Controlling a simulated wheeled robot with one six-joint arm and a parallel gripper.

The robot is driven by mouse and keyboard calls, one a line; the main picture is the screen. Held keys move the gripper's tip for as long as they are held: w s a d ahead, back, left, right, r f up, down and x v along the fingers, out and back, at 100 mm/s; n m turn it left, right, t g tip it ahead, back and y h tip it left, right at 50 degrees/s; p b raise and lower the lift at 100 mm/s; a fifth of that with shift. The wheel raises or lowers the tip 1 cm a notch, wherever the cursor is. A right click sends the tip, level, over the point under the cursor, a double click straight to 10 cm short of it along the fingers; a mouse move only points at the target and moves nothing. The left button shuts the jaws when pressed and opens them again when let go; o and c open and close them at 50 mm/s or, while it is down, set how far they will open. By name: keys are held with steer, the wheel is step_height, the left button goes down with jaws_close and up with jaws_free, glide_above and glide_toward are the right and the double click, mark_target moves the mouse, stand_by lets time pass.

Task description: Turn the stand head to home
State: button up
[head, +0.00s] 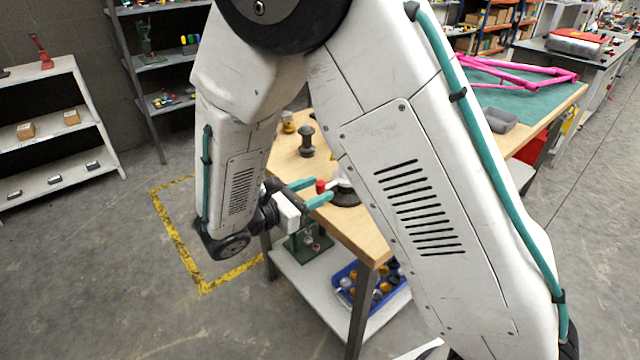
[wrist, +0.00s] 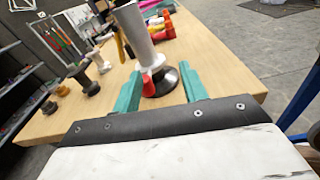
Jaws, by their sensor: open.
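My gripper (head: 321,189) reaches in over the near left edge of the wooden workbench (head: 362,236), its two teal fingers apart. In the wrist view the open fingers (wrist: 160,86) stand either side of a small stand. The stand has a dark round base (wrist: 173,79), a pale upright cylinder (wrist: 135,38) that looks tilted, and a red part (wrist: 148,88) low down between the fingers. I cannot tell whether either finger touches the red part. In the head view the red part (head: 320,186) shows between the fingers, and my arm hides most of the stand.
Dark and yellow spools (head: 306,143) stand further along the bench, also in the wrist view (wrist: 88,84). A pink frame (head: 515,73) lies on a green mat (head: 505,96). A blue bin (head: 372,288) sits on the lower shelf. Floor at left is clear.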

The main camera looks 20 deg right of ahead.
mark_target(317, 186)
step_height(317, 186, down, 3)
steer(key=w+a+n+t, duration=0.2)
steer(key=a+n+t, duration=0.1)
steer(key=x, duration=0.7)
steer(key=shift+s+d, duration=0.1)
steer(key=shift+d, duration=0.2)
jaws_close()
